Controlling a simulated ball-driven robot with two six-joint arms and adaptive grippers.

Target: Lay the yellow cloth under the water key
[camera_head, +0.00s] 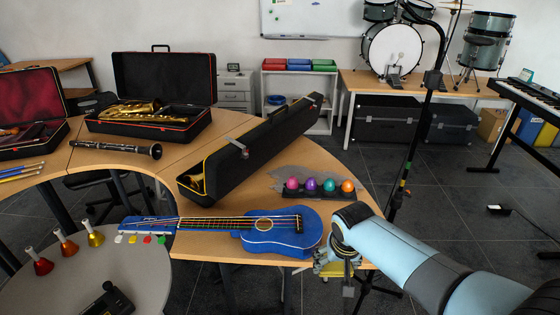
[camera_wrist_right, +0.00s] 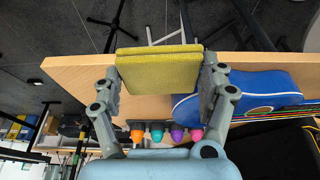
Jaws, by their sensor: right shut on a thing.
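The yellow cloth (camera_wrist_right: 158,72) is a folded square pad, held between the two fingers of my right gripper (camera_wrist_right: 161,78) in the right wrist view. In the head view, my right gripper (camera_head: 338,262) and a part of the cloth (camera_head: 328,269) show at the front right edge of the table, right of the blue ukulele. The water key itself cannot be made out. A brass instrument part (camera_head: 194,178) shows at the near end of the long black case (camera_head: 250,150). My left gripper is not in view.
A blue ukulele (camera_head: 270,229) lies along the table front, close to my right gripper. Several coloured egg-shaped things (camera_head: 310,186) stand in a row behind it. A black stand (camera_head: 410,140) rises right of the table. Bare wood (camera_head: 358,196) shows at the table's right.

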